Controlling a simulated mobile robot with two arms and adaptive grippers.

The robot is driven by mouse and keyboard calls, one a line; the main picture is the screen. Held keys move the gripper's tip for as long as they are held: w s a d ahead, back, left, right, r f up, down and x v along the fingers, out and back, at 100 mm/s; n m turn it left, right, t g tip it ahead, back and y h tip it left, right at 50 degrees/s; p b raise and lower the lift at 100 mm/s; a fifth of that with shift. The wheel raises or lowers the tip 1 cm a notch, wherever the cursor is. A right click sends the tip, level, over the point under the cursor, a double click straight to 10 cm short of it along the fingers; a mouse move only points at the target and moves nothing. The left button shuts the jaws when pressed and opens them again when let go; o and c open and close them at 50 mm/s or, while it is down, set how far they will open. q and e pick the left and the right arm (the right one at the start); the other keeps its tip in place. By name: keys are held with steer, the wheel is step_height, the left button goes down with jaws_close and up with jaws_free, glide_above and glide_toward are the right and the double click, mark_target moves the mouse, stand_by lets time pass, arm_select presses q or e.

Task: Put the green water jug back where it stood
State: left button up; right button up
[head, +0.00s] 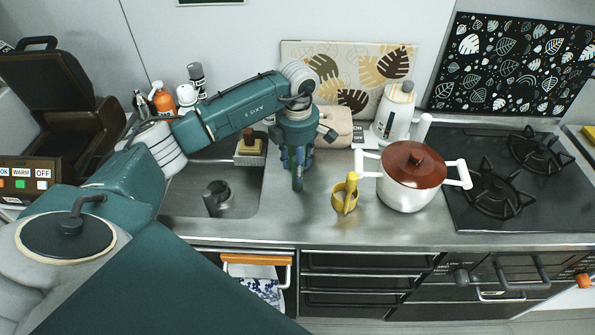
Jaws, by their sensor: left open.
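My left gripper (297,172) points down over the steel counter, just right of the sink. It is open, and its fingers are seen nearly edge-on. I cannot pick out a green water jug clearly. The fingers and arm are a similar green, so a jug behind or between them could be hidden. My right gripper is not in view.
A yellow pitcher-like cup (345,195) stands right of the gripper, close to a white pot (406,195) with a brown lid. A white kettle (393,113) stands behind. The sink (240,190) holds a dark cup (217,197). A stove (510,185) is at right. Bare counter lies in front.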

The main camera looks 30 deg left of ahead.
arm_select(q)
step_height(320, 180, up, 8)
steer(key=shift+s+d+r+b, duration=0.1)
steer(key=shift+b, duration=0.85)
steer(key=shift+s+r, duration=0.1)
steer(key=shift+r, duration=0.55)
